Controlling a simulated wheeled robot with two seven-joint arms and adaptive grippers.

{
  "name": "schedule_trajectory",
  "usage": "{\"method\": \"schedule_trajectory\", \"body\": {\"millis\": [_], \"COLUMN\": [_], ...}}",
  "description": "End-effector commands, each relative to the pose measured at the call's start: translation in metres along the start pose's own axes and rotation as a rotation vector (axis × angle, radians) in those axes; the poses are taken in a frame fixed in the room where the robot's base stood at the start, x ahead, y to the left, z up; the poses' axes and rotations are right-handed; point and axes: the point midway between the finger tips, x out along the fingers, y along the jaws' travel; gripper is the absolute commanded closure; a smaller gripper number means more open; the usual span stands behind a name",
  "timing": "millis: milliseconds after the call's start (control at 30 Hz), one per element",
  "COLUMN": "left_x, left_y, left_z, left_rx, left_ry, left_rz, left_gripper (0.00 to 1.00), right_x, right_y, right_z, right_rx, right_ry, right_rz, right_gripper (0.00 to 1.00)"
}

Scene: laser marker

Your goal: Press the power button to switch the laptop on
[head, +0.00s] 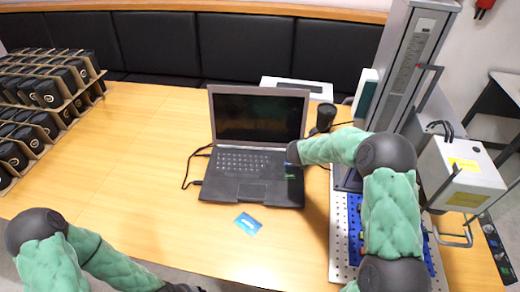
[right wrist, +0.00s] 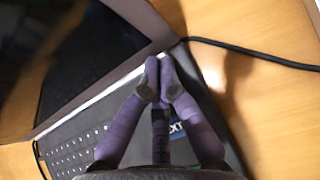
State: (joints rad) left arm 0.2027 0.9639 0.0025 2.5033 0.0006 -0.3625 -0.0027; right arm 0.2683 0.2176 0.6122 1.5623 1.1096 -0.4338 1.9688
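The laptop (head: 245,188) stands open on the table, its screen (head: 258,117) dark. My right gripper (head: 291,153) is at the right end of its hinge, above the keyboard deck's far right corner. In the right wrist view the fingertips (right wrist: 160,78) are together with nothing between them, close to the hinge line. I cannot tell whether they touch the laptop. No power button can be made out; the fingers cover part of that corner. My left gripper (head: 183,288) is at the bottom edge, mostly cut off, away from the laptop.
A blue card (head: 248,224) lies in front of the laptop. A black cable (head: 188,170) runs at its left. A dark cup-like object (head: 325,117) stands behind right. The laser marker (head: 405,65) and perforated plate (head: 343,240) are at right. Crates of black items (head: 40,100) stand left.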

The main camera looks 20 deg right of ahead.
Motion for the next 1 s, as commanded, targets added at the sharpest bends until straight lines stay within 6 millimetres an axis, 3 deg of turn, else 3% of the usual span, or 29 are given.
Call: {"method": "schedule_trajectory", "body": {"millis": [1000], "left_x": [-0.0059], "left_y": [0.0021], "left_z": [0.0002], "left_rx": [0.0], "left_ry": [0.0], "left_rz": [0.0], "left_gripper": [0.6], "right_x": [-0.0067], "right_y": [0.0], "right_z": [0.0074], "right_rx": [0.001], "right_ry": [-0.002], "right_rz": [0.0], "right_gripper": [1.0]}}
